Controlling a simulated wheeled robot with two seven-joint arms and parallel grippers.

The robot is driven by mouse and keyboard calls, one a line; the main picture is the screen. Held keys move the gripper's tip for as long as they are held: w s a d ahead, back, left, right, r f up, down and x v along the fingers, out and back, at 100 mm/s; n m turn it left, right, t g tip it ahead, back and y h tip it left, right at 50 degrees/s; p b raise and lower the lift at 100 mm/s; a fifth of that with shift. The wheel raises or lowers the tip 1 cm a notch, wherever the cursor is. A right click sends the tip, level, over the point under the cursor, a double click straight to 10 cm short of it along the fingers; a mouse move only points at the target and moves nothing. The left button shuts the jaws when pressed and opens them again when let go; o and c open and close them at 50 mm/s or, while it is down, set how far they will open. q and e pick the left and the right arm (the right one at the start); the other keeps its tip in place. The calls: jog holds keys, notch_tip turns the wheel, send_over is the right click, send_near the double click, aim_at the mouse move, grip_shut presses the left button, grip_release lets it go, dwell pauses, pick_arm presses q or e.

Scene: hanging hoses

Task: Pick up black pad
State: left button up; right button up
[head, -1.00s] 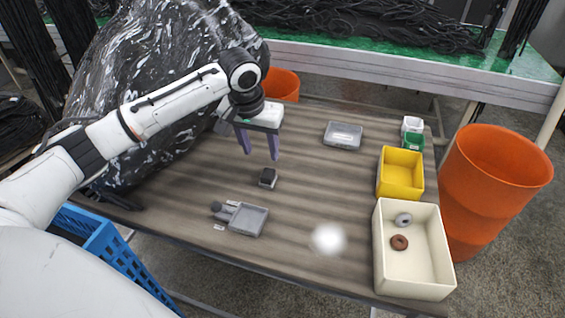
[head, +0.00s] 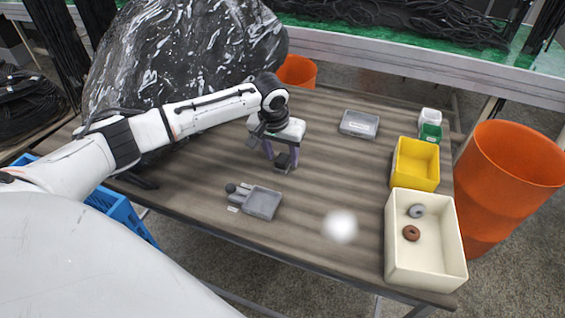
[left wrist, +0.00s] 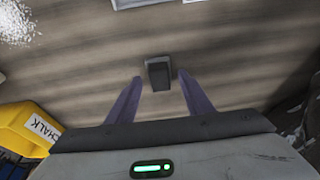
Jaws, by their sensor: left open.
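The black pad (head: 283,160) is a small dark block on the wooden table. In the head view it sits at the fingers of my left gripper (head: 281,163), which partly hide it. In the left wrist view the pad (left wrist: 158,73) lies between the purple fingertips of my open left gripper (left wrist: 160,79), with a gap on each side. I cannot tell whether the fingertips touch the table. My right gripper is not in view.
A grey tray (head: 263,204) lies in front of the pad. A clear-lidded grey box (head: 359,124), a yellow bin (head: 415,166) and a cream bin (head: 460,262) with two rings stand to the right. A large black wrapped bundle (head: 180,50) is behind my left arm.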

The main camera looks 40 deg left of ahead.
aim_at(282, 159)
pick_arm(q)
jog(key=shift+c, duration=0.4)
jog(key=c, duration=1.1)
jog(key=shift+o, duration=0.2)
jog(key=shift+r, duration=0.15)
notch_tip(282, 159, up, 10)
